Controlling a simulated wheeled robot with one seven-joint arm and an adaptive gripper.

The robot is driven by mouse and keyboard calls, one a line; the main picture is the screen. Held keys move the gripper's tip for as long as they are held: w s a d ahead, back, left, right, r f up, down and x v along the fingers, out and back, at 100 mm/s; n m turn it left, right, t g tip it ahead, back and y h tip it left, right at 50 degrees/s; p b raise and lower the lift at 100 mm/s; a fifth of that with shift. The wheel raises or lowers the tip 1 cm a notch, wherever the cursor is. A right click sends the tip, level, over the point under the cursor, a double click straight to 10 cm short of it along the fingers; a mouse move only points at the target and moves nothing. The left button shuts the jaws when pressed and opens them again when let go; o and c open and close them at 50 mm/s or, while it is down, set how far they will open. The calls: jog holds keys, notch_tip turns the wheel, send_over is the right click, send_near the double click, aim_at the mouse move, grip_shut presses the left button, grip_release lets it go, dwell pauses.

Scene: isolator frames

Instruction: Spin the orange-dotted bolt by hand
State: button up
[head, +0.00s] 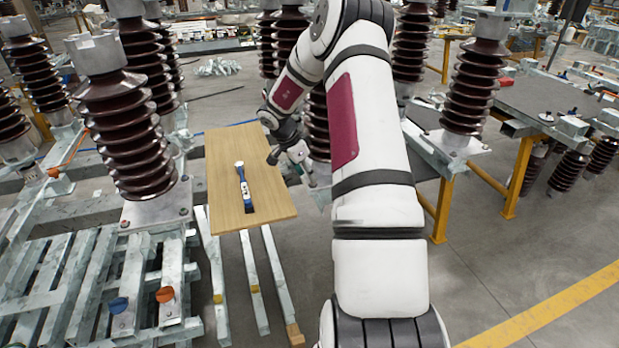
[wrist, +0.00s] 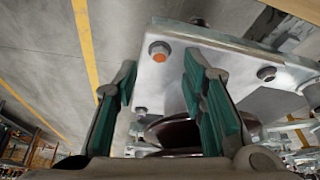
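The orange-dotted bolt (wrist: 159,52) shows in the wrist view on a pale metal plate (wrist: 190,78), near the plate's upper left corner. My gripper (wrist: 157,72) is open, with one green-padded finger to the left of the bolt and one to the right in the picture. The bolt appears in the gap between the fingertips; the fingers do not visibly touch it, and the exact distance is unclear. In the head view my gripper (head: 303,171) is beside the right edge of a wooden board. I cannot make out the dotted bolt in the head view.
Other plain bolts (wrist: 267,73) sit on the same plate. A blue-handled tool (head: 243,188) lies on the wooden board (head: 265,205). Ribbed brown insulators (head: 145,110) stand on metal frames around me. Open floor (head: 490,250) shows at the right.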

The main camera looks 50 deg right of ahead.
jog(key=v, duration=0.8)
jog(key=shift+r, duration=0.25)
jog(key=shift+a, duration=0.1)
